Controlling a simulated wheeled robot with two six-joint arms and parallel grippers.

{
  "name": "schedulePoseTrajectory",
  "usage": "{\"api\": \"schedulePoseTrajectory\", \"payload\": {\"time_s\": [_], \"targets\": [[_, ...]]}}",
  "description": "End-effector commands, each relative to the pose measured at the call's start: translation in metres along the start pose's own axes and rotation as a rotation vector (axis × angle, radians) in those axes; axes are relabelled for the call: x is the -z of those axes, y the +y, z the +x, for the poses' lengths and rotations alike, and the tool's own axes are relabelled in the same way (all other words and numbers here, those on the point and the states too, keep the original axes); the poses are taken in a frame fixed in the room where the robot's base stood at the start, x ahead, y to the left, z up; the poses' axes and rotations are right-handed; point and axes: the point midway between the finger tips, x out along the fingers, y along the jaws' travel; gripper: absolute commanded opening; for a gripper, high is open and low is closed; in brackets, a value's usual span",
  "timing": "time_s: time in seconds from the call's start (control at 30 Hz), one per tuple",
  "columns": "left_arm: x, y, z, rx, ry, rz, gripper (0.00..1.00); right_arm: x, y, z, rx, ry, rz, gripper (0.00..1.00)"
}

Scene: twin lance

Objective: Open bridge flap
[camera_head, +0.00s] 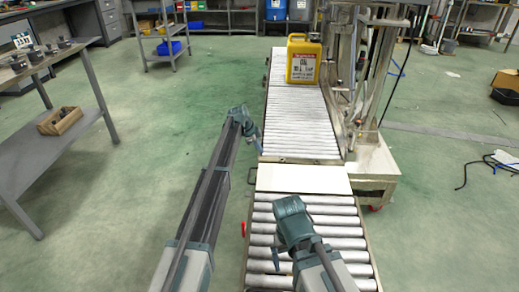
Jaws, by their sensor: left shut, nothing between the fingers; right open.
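The bridge flap (300,179) is a flat pale plate lying across the near end of the far roller conveyor (298,120) and the far end of the near roller conveyor (262,240). A small dark loop handle (252,176) sticks out at its left edge. My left gripper (258,146) is shut and empty, just beyond the flap's far left corner, beside the far conveyor's left edge. My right gripper (276,262) is open and empty over the near conveyor's rollers, on the near side of the flap. Its fingers are small and partly hidden by its wrist.
A yellow canister (303,62) stands on the far conveyor. A metal machine frame (362,90) stands right of the conveyor. A red knob (243,229) is on the near conveyor's left side. A workbench (45,68) stands left; the green floor between is clear.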

Motion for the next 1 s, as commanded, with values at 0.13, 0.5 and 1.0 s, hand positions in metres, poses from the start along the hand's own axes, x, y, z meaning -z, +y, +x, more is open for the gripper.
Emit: {"api": "schedulePoseTrajectory", "payload": {"time_s": [0.13, 0.5, 1.0], "targets": [[-0.004, 0.001, 0.012, 0.000, 0.000, 0.000, 0.00, 0.001, -0.001, 0.013, 0.000, 0.000, 0.003, 0.97], [-0.007, 0.000, 0.018, 0.000, 0.000, 0.000, 0.00, 0.001, -0.002, 0.019, 0.000, 0.000, 0.005, 0.97], [-0.006, 0.000, 0.016, 0.000, 0.000, 0.000, 0.00, 0.001, -0.002, 0.017, 0.000, 0.000, 0.005, 0.97]]}}
